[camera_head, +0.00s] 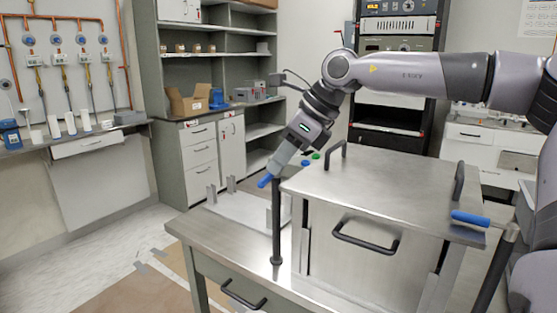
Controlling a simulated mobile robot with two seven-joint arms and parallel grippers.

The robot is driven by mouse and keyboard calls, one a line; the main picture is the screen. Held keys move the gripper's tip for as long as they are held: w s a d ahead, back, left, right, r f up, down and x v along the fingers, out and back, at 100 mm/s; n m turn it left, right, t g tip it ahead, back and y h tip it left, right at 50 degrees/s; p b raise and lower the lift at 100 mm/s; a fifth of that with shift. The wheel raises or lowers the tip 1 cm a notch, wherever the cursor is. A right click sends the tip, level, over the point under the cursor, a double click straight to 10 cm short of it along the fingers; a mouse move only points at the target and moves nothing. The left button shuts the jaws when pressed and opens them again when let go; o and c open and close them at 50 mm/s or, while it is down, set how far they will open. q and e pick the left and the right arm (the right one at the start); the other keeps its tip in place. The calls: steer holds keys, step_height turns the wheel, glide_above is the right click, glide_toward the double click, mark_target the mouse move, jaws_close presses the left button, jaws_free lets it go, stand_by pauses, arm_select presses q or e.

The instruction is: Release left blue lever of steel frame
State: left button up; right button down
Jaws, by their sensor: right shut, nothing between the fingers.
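The left blue lever (265,181) sits at the top of a dark upright post at the left front of the steel frame (277,225). My right gripper (276,169) reaches down to it from the upper right, with its fingertips right at the lever. The fingers are shut with nothing between them; whether they touch the lever I cannot tell. The right blue lever (470,218) sticks out over the right front edge of the steel box top, on a second post. My left gripper is not in view.
A steel box (375,200) with dark handles fills the middle of the metal table (212,234). Two thin upright plates stand on the table at left. A grey cabinet with shelves (208,100), a dark equipment rack and wall gauges are behind. Floor at lower left is open.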

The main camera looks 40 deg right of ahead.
steer(key=v, duration=0.1)
steer(key=p+v, duration=0.2)
steer(key=v, duration=0.1)
steer(key=shift+w+a+r, duration=0.1)
steer(key=shift+w+a, duration=0.05)
steer(key=shift+a, duration=0.1)
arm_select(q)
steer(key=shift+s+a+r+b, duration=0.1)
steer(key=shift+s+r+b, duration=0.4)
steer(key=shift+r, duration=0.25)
arm_select(e)
steer(key=v, duration=0.9)
steer(key=shift+s+a+r, duration=0.2)
steer(key=shift+s+a, duration=0.05)
steer(key=shift+s, duration=0.25)
